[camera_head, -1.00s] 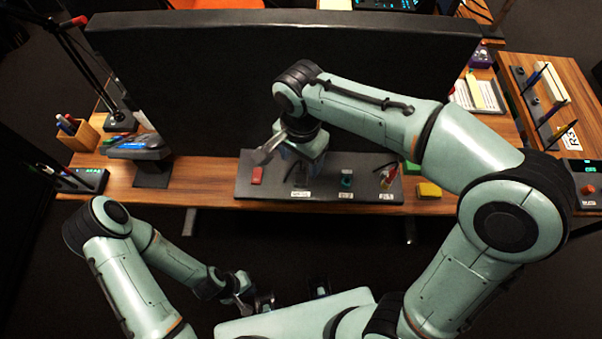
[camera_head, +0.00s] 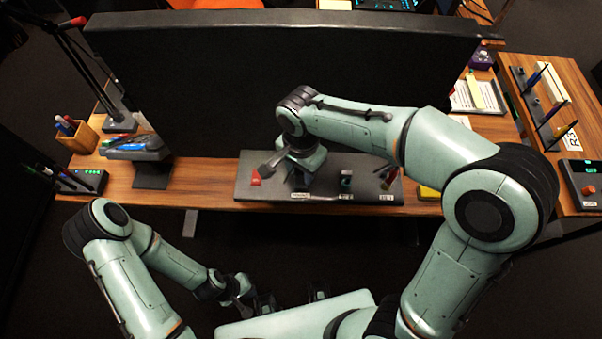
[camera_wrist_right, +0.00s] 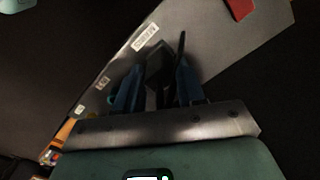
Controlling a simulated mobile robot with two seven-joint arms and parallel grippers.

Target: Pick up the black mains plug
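My right gripper (camera_head: 300,180) is low over the grey panel (camera_head: 325,190), between a red part and a teal-dark part. In the right wrist view its two blue-padded fingers (camera_wrist_right: 158,85) point at the panel and stand apart. A dark block (camera_wrist_right: 157,92), seemingly the black mains plug, shows between them; I cannot tell whether they touch it. In the head view the gripper hides that spot on the panel. My left gripper (camera_head: 258,303) is low and away from the desk; its finger opening is unclear.
On the panel are a red part (camera_head: 256,179), a teal-dark part (camera_head: 346,182) and dark leads (camera_head: 386,178) at the right. A large black screen (camera_head: 220,85) stands behind it. A yellow block (camera_head: 428,192) is partly hidden right of the panel.

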